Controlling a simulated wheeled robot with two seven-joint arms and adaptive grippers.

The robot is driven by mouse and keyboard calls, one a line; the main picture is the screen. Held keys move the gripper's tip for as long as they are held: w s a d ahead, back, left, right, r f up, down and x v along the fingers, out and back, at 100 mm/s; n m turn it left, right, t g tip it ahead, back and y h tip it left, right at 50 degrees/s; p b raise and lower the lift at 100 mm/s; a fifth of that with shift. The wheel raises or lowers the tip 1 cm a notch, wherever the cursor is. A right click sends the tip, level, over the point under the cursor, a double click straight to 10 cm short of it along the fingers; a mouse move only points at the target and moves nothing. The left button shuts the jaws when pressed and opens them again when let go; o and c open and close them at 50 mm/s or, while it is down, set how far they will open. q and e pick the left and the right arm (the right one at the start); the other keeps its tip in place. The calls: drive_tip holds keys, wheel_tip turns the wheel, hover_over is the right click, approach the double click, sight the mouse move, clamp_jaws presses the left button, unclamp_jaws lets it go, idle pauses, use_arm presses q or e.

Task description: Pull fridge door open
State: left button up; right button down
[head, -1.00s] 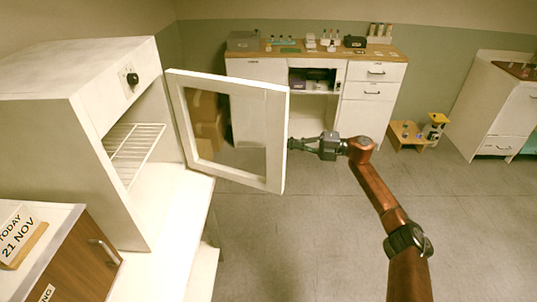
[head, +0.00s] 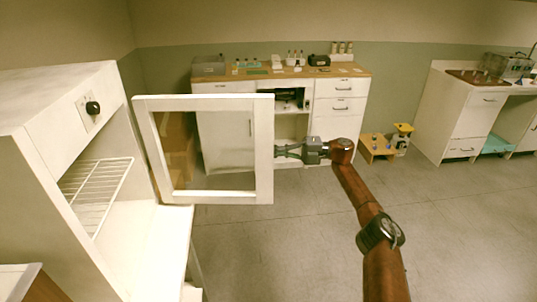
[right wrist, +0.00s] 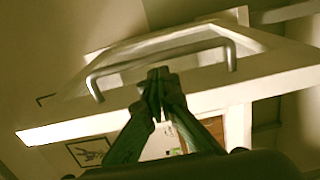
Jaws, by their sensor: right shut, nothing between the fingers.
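The fridge (head: 65,135) is a white cabinet at the left of the head view, with a dark knob and a wire shelf inside. Its white-framed door (head: 262,150) with a clear pane stands wide open, swung out to the right. My right gripper (head: 278,150) is at the door's free edge, its fingers shut and empty. In the right wrist view, the metal bar handle (right wrist: 160,58) crosses just beyond my shut fingertips (right wrist: 158,78). I cannot tell whether they touch the handle or door. My left gripper is out of view.
A white drawer bench (head: 340,100) with bottles and a black box on top stands behind. A small wooden stand (head: 378,150) is on the floor to its right, with another white cabinet (head: 470,115) beyond. The floor (head: 300,245) in front is clear.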

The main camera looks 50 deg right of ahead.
idle(0.3)
drive_tip(key=v, duration=1.2)
drive_tip(key=shift+d, duration=0.1)
